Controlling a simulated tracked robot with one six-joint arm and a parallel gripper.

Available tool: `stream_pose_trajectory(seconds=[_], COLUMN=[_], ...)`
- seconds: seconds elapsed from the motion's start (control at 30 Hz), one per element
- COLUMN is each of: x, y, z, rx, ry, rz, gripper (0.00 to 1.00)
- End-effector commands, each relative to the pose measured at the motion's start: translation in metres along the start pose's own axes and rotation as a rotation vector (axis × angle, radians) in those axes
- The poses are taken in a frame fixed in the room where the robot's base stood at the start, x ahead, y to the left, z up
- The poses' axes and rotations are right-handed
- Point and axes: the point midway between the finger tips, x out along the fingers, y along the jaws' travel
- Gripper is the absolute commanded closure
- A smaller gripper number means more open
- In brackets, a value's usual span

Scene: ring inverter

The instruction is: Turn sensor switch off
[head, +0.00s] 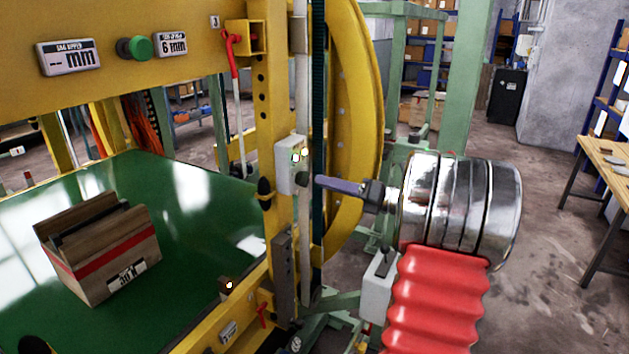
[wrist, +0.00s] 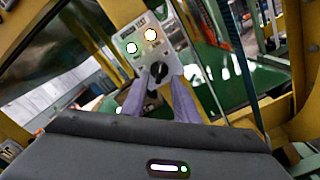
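The sensor switch is a black rotary knob (wrist: 158,70) on a pale grey box (wrist: 140,44) with two lit round lamps above it. In the head view the box (head: 289,168) is fixed to the yellow post, and the knob (head: 302,179) sticks out to the right. My gripper (head: 318,181) reaches it from the right at about its height. In the wrist view my gripper (wrist: 158,84) has its two purple fingers apart, with the knob in the gap just ahead of the tips. I see no clear contact. The way the knob points is hard to read.
A yellow ring (head: 355,120) stands just behind my gripper. The yellow post (head: 273,110) and a red lever (head: 231,55) are close to the box. A wooden box (head: 100,245) lies on the green table (head: 195,205).

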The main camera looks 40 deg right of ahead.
Motion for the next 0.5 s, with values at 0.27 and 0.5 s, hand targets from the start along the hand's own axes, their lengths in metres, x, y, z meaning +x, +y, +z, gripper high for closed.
stream_pose_trajectory(seconds=[0.27,0.5], x=[0.039,0.049], y=[0.000,0.000], z=[-0.001,0.000], rx=[0.001,0.000], ry=[0.001,0.001], rz=[0.002,0.000], gripper=[0.73,0.73])
